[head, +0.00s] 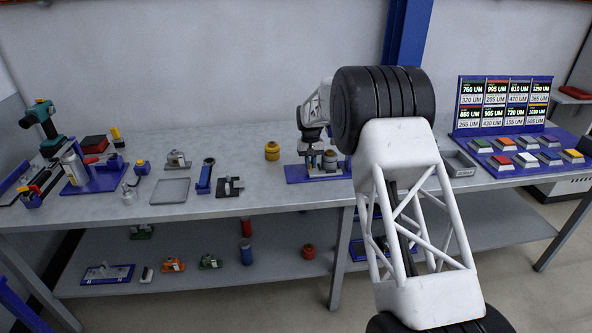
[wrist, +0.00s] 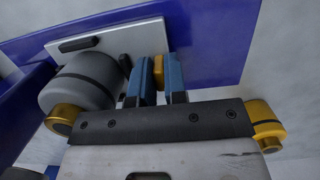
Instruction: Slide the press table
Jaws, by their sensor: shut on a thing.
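The press table seems to be the pale plate (wrist: 110,42) on the blue base (wrist: 215,50) in the wrist view. The plate has a dark slot. The blue base also shows in the head view (head: 300,174), below my arm's end. My gripper (wrist: 159,72) points down at it, its two blue fingers shut on a small yellow knob (wrist: 158,66). Most of the knob is hidden by the fingers. A grey cylinder with a dark band (wrist: 80,82) is close on the left. In the head view, my arm hides part of the press.
A yellow-and-dark round part (head: 272,151) stands left of the press. A grey tray (head: 459,163) lies to the right, before a blue panel of coloured buttons (head: 520,150). Several tools and fixtures crowd the bench's left side. Bare bench (head: 285,202) lies in front.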

